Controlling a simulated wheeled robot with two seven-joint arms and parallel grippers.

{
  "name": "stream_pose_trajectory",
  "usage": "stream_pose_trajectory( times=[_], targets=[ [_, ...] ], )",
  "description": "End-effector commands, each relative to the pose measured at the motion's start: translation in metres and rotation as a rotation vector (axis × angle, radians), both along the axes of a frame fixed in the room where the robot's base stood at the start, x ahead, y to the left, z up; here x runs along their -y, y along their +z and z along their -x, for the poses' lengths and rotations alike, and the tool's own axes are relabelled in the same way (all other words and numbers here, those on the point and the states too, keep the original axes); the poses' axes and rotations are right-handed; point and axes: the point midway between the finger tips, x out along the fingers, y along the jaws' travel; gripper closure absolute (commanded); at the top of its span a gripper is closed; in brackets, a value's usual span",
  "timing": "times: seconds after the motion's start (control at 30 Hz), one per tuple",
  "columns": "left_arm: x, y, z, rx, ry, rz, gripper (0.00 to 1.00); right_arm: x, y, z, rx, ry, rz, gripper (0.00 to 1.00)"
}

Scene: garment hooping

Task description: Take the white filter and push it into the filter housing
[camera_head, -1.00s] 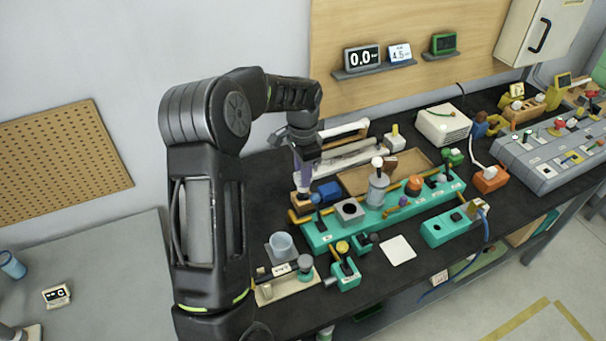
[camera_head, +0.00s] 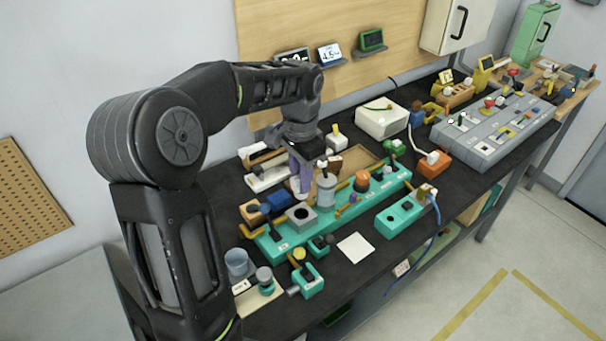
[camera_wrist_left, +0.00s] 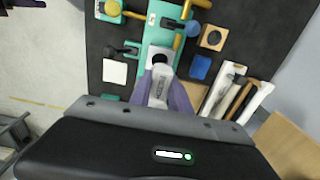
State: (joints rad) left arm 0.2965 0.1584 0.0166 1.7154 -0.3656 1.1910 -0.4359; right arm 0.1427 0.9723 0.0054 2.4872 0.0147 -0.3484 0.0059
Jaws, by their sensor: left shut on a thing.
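The white filter (camera_wrist_left: 160,86) is between the purple fingers of my left gripper in the left wrist view. My left gripper (camera_head: 302,188) is shut on it, above the teal base; in the head view the fingers hide much of the filter. The filter housing looks to be the grey square block with a dark round hole (camera_head: 301,213) on the teal base (camera_head: 268,247). In the wrist view the hole (camera_wrist_left: 160,58) lies just beyond the filter's end. The filter appears above and apart from it. A dark purplish part at the wrist view's top left may be my right gripper.
A clear cylinder (camera_head: 326,190) stands close to the right of my left gripper. A blue block (camera_head: 276,202) and a wooden block (camera_head: 252,212) lie to its left. A white card (camera_head: 355,248) lies in front on the black bench. A second teal unit (camera_head: 400,217) stands right.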

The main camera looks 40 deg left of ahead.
Motion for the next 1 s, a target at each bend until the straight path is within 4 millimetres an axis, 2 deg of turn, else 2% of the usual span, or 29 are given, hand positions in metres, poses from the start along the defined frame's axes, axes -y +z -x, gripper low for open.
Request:
stream_pose_trajectory(
  times=[0.23, 0.37, 0.8, 1.0],
  targets=[
    [0.0, 0.001, 0.0, 0.0, -0.002, 0.0, 1.0, 0.0, 0.002, 0.0, -0.001, 0.0, 0.001, 0.45],
    [0.0, -0.007, 0.0, 0.0, -0.002, 0.001, 1.0, 0.0, -0.004, 0.0, 0.0, 0.0, 0.0, 0.45],
    [0.0, -0.045, 0.0, 0.001, -0.002, 0.0, 1.0, -0.002, -0.029, -0.002, 0.011, 0.001, -0.007, 0.45],
    [0.0, -0.056, 0.0, 0.0, -0.002, 0.0, 1.0, -0.003, -0.035, -0.004, 0.015, 0.003, -0.01, 0.45]
  ],
)
